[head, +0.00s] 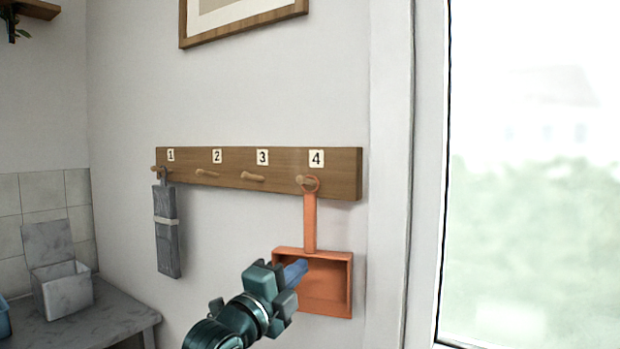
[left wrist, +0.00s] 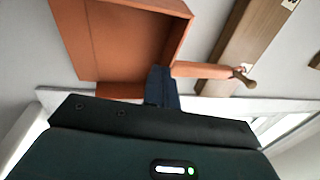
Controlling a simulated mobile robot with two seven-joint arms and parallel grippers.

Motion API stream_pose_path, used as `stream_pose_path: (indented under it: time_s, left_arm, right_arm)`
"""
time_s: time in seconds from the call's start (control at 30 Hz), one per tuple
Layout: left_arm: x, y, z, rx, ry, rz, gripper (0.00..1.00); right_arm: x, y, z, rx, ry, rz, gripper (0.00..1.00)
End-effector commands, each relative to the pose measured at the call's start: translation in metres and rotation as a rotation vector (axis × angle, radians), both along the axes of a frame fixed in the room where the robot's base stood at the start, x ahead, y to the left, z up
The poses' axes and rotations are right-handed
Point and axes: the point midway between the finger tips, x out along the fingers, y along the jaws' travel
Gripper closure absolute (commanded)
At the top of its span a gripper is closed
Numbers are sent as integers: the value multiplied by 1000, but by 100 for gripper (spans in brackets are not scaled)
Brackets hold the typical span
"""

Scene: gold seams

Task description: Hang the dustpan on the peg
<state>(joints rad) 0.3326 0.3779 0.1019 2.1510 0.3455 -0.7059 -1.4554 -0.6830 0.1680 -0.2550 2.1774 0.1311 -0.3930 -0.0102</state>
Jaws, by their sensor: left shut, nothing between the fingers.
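An orange dustpan (head: 310,220) hangs by the ring at the end of its handle around peg 4 (head: 304,181) of the wooden rail, its pan downward against the wall. The dustpan (left wrist: 115,45) also shows in the left wrist view, with its handle running to the peg (left wrist: 244,80). My left gripper (head: 298,270) is in front of the pan's left part, with its fingers shut and nothing between them. In the left wrist view the shut fingers (left wrist: 161,88) overlap the pan's edge near the handle; I cannot tell whether they touch it. My right gripper is not in view.
The wooden rail (head: 335,172) has pegs numbered 1 to 4. A grey object (head: 167,232) hangs on peg 1; pegs 2 and 3 are empty. A grey counter (head: 105,311) with an open box (head: 64,290) stands at the left, a window (head: 540,170) at the right.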

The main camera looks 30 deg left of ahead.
Motion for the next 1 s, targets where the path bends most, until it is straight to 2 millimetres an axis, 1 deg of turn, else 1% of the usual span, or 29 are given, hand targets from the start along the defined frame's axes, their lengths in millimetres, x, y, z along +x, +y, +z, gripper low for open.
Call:
stream_pose_path:
  time_s: [1.0]
  left_arm:
    - [31,-3,1,0,-1,0,100]
  right_arm:
    - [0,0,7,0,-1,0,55]
